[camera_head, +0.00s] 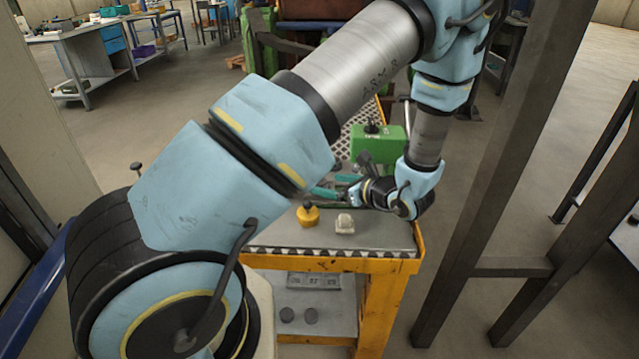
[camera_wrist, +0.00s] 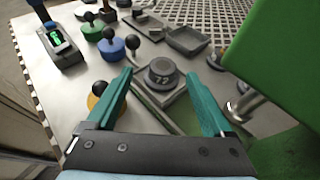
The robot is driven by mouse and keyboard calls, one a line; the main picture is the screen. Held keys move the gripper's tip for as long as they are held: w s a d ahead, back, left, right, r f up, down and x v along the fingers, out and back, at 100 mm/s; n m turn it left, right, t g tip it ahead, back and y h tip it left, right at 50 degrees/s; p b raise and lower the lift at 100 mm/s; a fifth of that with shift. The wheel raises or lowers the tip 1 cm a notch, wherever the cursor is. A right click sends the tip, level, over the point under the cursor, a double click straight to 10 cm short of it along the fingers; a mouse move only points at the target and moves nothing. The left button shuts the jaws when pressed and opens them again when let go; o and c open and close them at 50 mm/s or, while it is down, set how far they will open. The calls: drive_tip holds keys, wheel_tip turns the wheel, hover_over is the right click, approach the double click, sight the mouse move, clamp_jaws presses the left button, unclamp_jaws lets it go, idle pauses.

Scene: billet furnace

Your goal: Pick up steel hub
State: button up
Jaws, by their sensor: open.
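The steel hub (camera_wrist: 161,76), a round grey stepped piece marked "72", sits on a small square plate on the bench in the wrist view. My gripper (camera_wrist: 168,92) is open, with one teal finger on each side of the hub in that picture. Nothing is held. I cannot tell how far above or short of the hub the fingertips are. In the head view my gripper (camera_head: 334,186) reaches left over the bench, low near its top, and my arm hides the hub there.
A yellow-based knob (camera_wrist: 96,92) is close beside the left finger. A green machine body (camera_wrist: 285,60) rises close on the right. Blue (camera_wrist: 112,48) and green (camera_wrist: 92,31) knobs and a grey tray (camera_wrist: 187,40) lie beyond. A pale block (camera_head: 345,223) is near the bench's front edge.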

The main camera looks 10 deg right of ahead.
sight(322, 182)
drive_tip(key=p+x, duration=0.2)
drive_tip(key=x, duration=0.2)
drive_tip(key=shift+w+f, duration=0.1)
drive_tip(key=shift+w, duration=0.3)
drive_tip(key=shift+w+a+f, duration=0.2)
drive_tip(key=shift+w+f, duration=0.05)
drive_tip(key=shift+c, duration=0.3)
clamp_jaws()
